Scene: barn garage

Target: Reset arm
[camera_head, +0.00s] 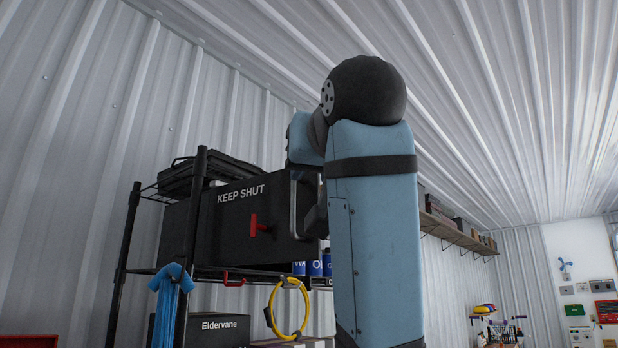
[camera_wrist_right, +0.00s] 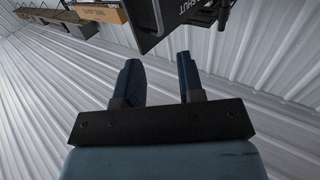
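My right arm (camera_head: 372,225) rises blue and large in the middle of the head view, bent at a black joint. My right gripper (camera_wrist_right: 158,62) shows in the wrist view with its two dark fingers apart and nothing between them. In the head view it is mostly hidden behind my arm. A black "KEEP SHUT" cabinet (camera_head: 220,225) with a red handle (camera_head: 258,227) is just left of the arm. Its dark panel (camera_wrist_right: 150,30) shows in the wrist view beyond the fingertips, apart from them. My left gripper is in neither view.
A black wire rack (camera_head: 126,235) holds the cabinet, with a black case (camera_head: 205,172) on top. A blue cloth (camera_head: 171,300) and a yellow hose coil (camera_head: 273,312) hang from it. A wall shelf (camera_head: 455,236) runs behind my arm. The space below the ceiling is clear.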

